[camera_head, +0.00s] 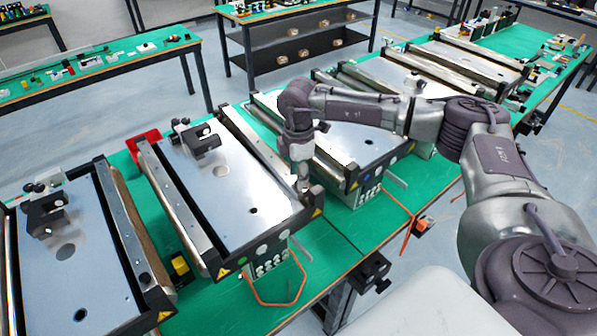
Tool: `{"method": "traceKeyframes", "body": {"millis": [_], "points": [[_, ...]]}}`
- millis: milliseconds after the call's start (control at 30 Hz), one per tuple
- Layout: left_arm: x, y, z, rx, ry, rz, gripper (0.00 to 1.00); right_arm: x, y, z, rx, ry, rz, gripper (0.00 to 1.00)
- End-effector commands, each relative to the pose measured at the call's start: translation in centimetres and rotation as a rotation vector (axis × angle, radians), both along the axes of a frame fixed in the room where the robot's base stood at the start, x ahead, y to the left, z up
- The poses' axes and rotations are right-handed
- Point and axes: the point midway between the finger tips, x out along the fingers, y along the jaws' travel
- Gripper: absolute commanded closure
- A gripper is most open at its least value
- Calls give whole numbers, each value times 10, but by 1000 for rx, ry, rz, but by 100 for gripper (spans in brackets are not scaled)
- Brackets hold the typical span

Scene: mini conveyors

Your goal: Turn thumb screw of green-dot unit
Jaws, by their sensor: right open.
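The unit with a green dot (240,262) on its front panel is the middle mini conveyor (225,190), with a flat grey-blue bed between two metal side rails. My right arm reaches in from the right across the neighbouring conveyor. My right gripper (304,184) points down at the front end of the middle unit's right rail, close to its corner. It is open, small in view, and its fingers are hard to make out. The thumb screw is not clear; the gripper covers part of that corner. My left gripper is not in view.
Another conveyor (75,250) stands at the left, and one with a blue dot (369,178) stands at the right under my arm. An orange cable (272,303) loops at the middle unit's front. A red bin (143,141) sits behind. Green table (345,225) shows between units.

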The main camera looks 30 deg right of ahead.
Motion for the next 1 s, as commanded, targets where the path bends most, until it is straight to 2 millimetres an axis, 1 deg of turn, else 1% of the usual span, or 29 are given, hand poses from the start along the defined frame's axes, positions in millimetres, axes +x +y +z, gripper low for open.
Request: {"method": "traceKeyframes", "body": {"millis": [33, 200, 467, 567, 700, 767, 1000], "points": [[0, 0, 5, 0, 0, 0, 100, 0, 0, -4, -1, 2, 0, 53], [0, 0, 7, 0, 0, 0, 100, 0, 0, -15, 0, 0, 1, 53], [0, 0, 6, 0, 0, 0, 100, 0, 0, -17, 0, -1, 1, 53], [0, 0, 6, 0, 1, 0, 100, 0, 0, -17, 0, -1, 1, 68], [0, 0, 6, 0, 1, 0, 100, 0, 0, -17, 0, -1, 1, 91], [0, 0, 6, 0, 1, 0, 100, 0, 0, -16, 0, -1, 1, 100], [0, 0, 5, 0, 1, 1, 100, 0, 0, -17, 0, -1, 9, 100]]}}
